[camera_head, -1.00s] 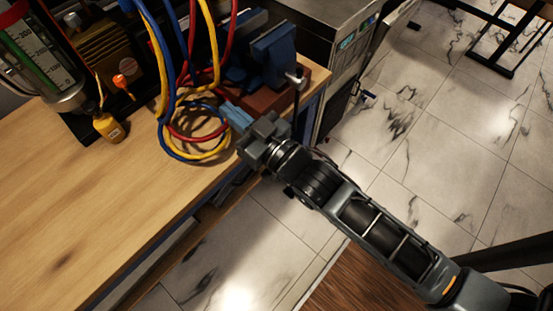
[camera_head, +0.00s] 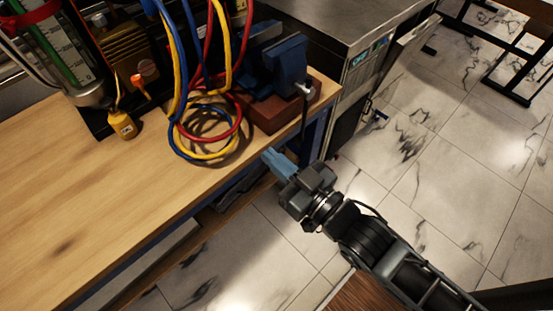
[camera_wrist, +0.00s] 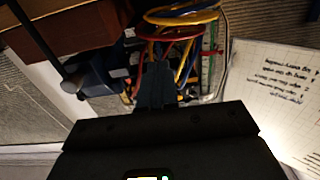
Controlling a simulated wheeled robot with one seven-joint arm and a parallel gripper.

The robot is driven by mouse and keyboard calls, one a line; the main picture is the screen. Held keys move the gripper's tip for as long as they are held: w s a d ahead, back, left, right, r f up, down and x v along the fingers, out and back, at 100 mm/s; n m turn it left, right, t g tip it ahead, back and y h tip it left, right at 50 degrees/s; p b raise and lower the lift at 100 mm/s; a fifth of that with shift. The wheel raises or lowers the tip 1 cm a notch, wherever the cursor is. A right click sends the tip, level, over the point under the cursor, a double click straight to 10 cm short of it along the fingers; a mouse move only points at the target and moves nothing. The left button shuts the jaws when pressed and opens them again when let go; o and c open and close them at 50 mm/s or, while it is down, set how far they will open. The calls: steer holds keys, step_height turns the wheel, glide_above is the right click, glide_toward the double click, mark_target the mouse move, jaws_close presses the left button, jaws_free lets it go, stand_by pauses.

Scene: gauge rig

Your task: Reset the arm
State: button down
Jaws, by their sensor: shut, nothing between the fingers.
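My gripper (camera_head: 270,156) is shut and empty, with its blue fingers pressed together. In the head view it hangs just off the front edge of the wooden workbench (camera_head: 60,220), beside the coiled hoses and below the vise. My arm stretches from it to the lower right over the floor. In the wrist view the shut fingers (camera_wrist: 155,80) point towards the hoses and the gauge rig behind them.
Red, blue and yellow hoses (camera_head: 205,140) lie coiled on the bench. A blue vise (camera_head: 282,68) sits on a red-brown block. A yellow padlock (camera_head: 122,125) hangs at the rig's base. A metal cabinet (camera_head: 350,40) stands at the right. The bench's left part is clear.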

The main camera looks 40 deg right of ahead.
stand_by(0.4)
steer(key=s+r+g, duration=0.1)
steer(key=s+r, duration=0.2)
steer(key=s, duration=0.8)
steer(key=s+r+g, duration=0.2)
steer(key=s+r, duration=0.1)
steer(key=s, duration=0.9)
steer(key=shift+a+r, duration=0.15)
steer(key=shift+r, duration=0.15)
stand_by(0.7)
